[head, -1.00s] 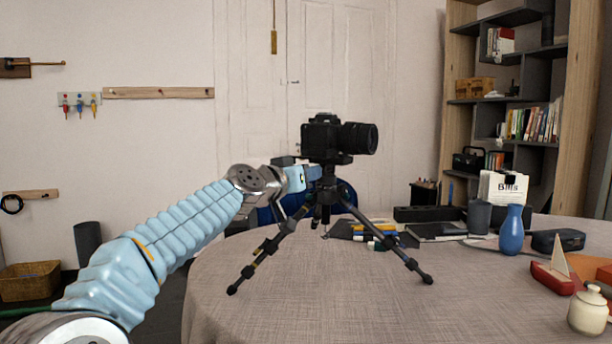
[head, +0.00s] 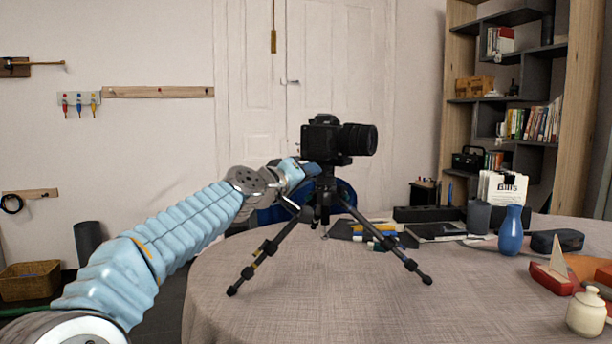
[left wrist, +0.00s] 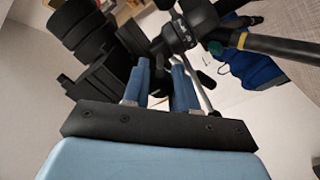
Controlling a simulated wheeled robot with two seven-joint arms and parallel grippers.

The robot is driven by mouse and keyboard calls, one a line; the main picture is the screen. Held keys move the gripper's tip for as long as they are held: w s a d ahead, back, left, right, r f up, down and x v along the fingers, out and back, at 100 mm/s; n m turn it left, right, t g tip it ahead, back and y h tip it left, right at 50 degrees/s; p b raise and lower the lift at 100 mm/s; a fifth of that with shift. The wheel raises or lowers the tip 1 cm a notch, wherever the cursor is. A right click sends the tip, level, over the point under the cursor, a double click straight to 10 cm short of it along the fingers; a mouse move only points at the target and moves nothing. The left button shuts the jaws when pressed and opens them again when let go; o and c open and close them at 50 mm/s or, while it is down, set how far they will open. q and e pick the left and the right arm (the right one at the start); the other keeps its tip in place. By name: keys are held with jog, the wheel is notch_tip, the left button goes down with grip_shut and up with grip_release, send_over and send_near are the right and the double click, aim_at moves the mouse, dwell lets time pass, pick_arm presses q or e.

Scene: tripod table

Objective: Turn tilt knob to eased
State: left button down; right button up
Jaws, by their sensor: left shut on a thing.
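A black camera (head: 322,138) sits level on top of a small black tripod (head: 325,190) on the table. My left gripper (head: 312,170) is at the tripod head, just under the camera's left side. In the left wrist view its two blue fingers (left wrist: 163,82) point at the tripod head, with the camera (left wrist: 92,75) to the left and the tripod (left wrist: 180,38) above. The fingers are shut on a small dark part between them, apparently the tilt knob, mostly hidden by the fingers. My right gripper is not in view.
The round cloth-covered table (head: 330,300) is clear in front of the tripod. A blue vase (head: 511,231), a toy sailboat (head: 553,272) and a cream jar (head: 586,312) stand at the right. A blue chair (head: 345,198) is behind the tripod.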

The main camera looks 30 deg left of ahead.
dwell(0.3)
pick_arm(q)
jog(key=c, duration=1.2)
grip_release()
jog(key=shift+o, duration=0.2)
jog(key=s+b, duration=0.2)
jog(key=s, duration=1.1)
jog(key=shift+s+a, duration=0.25)
jog(key=shift+s, duration=0.15)
